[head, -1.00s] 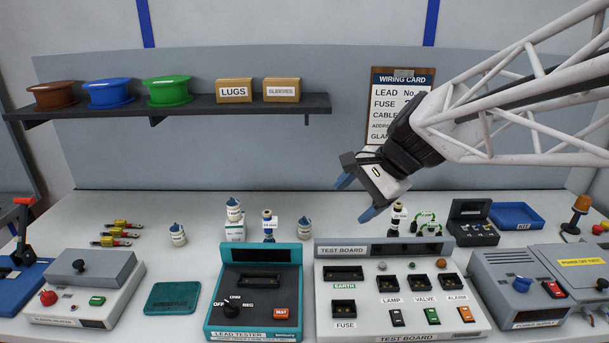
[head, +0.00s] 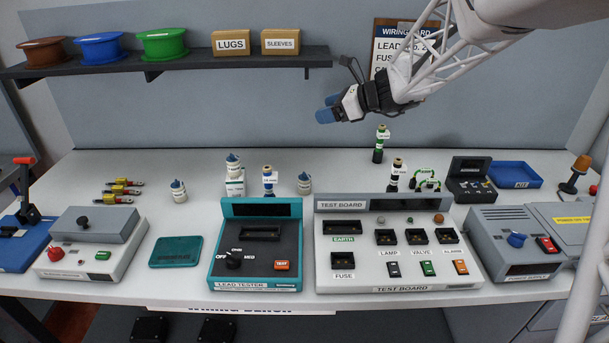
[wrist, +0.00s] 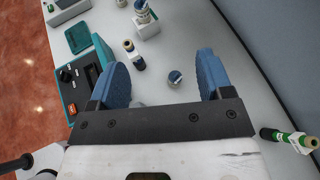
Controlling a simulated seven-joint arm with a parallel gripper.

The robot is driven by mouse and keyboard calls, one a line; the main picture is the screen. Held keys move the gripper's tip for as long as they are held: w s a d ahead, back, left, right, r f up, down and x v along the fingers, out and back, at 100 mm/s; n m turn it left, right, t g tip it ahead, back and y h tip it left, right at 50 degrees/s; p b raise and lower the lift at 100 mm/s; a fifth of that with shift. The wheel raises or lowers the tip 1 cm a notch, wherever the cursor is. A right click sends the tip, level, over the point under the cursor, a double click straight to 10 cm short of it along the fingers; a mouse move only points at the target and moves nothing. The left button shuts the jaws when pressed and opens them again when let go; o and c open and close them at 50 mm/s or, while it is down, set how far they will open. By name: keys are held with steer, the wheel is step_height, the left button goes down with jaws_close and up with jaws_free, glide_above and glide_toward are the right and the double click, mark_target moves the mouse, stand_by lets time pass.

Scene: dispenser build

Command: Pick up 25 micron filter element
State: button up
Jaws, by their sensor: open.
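No part marked as a 25 micron filter element can be read. Upright labelled cylinders stand on the bench: a blue one (head: 268,182), a green one (head: 379,146) and a black one (head: 395,175). Small white canisters with blue tops stand at left (head: 178,190) and centre (head: 304,184); another (head: 233,166) sits on a white block. My gripper (head: 327,108) is open and empty, above the bench behind these parts. In the wrist view, a canister (wrist: 174,77) shows below, between the blue fingers, apart from them.
The teal lead tester (head: 256,250) and grey test board (head: 390,270) stand in front. A shelf (head: 180,68) with spools and boxes is at the back left. A blue tray (head: 515,174) lies at right. Bench around the canisters is partly clear.

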steer(key=w+m, duration=0.1)
steer(key=w, duration=0.1)
glide_toward(309, 178)
steer(key=x, duration=0.4)
steer(key=shift+s+f, duration=0.15)
steer(key=shift+a, duration=0.1)
steer(key=shift+x, duration=1.25)
steer(key=shift+w+x, duration=0.2)
steer(key=shift+x, duration=2.4)
